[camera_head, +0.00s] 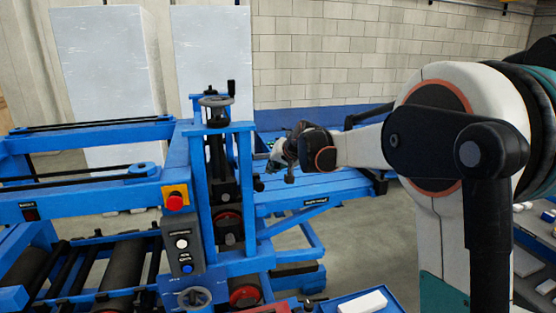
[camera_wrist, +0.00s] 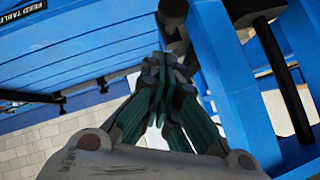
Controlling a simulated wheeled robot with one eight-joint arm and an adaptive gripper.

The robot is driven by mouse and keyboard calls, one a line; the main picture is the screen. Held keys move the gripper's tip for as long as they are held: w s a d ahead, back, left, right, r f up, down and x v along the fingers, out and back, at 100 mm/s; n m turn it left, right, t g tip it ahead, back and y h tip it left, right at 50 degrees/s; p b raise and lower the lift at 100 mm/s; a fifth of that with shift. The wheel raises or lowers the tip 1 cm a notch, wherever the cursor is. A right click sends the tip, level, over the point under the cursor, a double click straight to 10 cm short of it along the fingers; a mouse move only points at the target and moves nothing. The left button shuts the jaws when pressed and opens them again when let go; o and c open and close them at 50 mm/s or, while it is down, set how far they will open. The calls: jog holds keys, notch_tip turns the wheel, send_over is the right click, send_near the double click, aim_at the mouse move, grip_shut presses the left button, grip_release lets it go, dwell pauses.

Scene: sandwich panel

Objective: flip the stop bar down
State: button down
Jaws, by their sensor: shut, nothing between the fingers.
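My gripper (camera_head: 272,164) is at the right side of the blue machine, above the blue feed table (camera_head: 310,188). In the wrist view my gripper (camera_wrist: 165,62) has its green-padded fingers drawn together, with nothing held. A dark bar with a rounded end (camera_wrist: 172,10), perhaps the stop bar, is just beyond the fingertips beside the blue frame. I cannot tell whether the fingers touch it. In the head view my wrist and fingers hide much of this spot, so the bar's tilt is unclear.
The machine's blue upright frame with a handwheel (camera_head: 216,101) stands left of my gripper. A control box with a red button (camera_head: 175,201) is on its front. A blue tray with a white block (camera_head: 363,303) is at the bottom. Pale panels (camera_head: 105,70) stand behind.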

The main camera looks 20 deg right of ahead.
jog(key=shift+w+a+f, duration=0.1)
jog(key=shift+a+f, duration=0.35)
jog(key=shift+f, duration=0.4)
jog(key=shift+a+f, duration=0.4)
jog(key=shift+f, duration=0.45)
notch_tip(320, 180, down, 8)
jog(key=b, duration=0.5)
